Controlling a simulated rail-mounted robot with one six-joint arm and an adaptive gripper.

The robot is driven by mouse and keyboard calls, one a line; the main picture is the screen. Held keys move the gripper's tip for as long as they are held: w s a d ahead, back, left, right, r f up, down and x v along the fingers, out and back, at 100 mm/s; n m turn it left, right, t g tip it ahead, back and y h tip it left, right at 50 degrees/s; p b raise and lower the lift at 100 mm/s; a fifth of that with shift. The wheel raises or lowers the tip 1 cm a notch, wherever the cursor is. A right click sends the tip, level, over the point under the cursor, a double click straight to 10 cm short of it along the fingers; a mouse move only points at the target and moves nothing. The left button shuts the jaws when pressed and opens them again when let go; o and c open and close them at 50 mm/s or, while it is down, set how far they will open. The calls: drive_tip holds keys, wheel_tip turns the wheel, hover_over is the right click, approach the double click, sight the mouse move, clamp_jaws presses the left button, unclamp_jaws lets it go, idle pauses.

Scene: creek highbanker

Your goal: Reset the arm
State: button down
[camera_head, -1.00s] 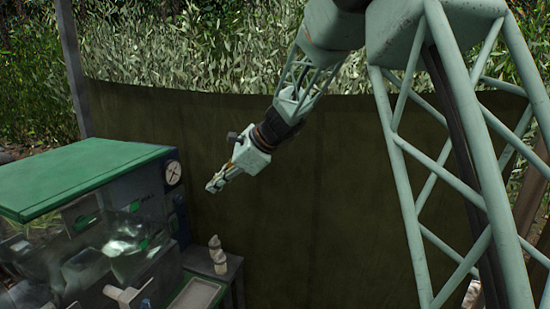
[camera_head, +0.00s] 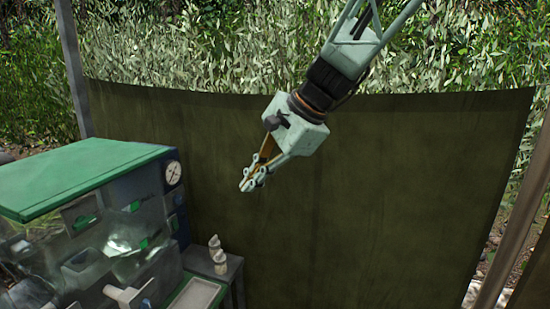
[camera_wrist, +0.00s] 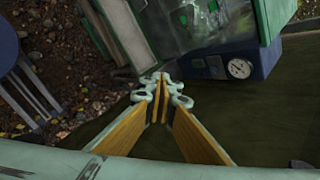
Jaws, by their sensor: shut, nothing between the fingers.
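My gripper (camera_head: 252,181) is pale green with yellowish finger pads. In the head view it hangs in the air in front of the dark green tarp (camera_head: 380,190), pointing down and left. It is right of the green-topped machine (camera_head: 85,175) and apart from it. In the wrist view the fingertips (camera_wrist: 162,90) meet and nothing is between them. The machine shows beyond the fingertips in the wrist view (camera_wrist: 220,64). My forearm reaches in from the top of the head view.
The machine has a round gauge (camera_head: 173,173) and clear, cluttered front panels. A small side table (camera_head: 232,268) holds a pale figure-like object (camera_head: 218,255) and a tray (camera_head: 197,294). A blue stool-like object (camera_wrist: 12,55) stands at left in the wrist view. Space before the tarp is free.

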drive_tip(key=s+d+n+h, duration=0.2)
drive_tip(key=s+d+n, duration=0.1)
drive_tip(key=s+d, duration=0.6)
drive_tip(key=s+d+f+n+h, duration=0.1)
drive_tip(key=s+d+n, duration=0.3)
drive_tip(key=s+d, duration=0.5)
drive_tip(key=s+d+n+t+h, duration=0.1)
drive_tip(key=s+d+n+h, duration=0.2)
drive_tip(key=s+d, duration=0.6)
drive_tip(key=shift+s+d+f+n, duration=0.15)
drive_tip(key=shift+s+n, duration=0.25)
drive_tip(key=shift+s, duration=5.85)
drive_tip(key=c, duration=3.4)
unclamp_jaws()
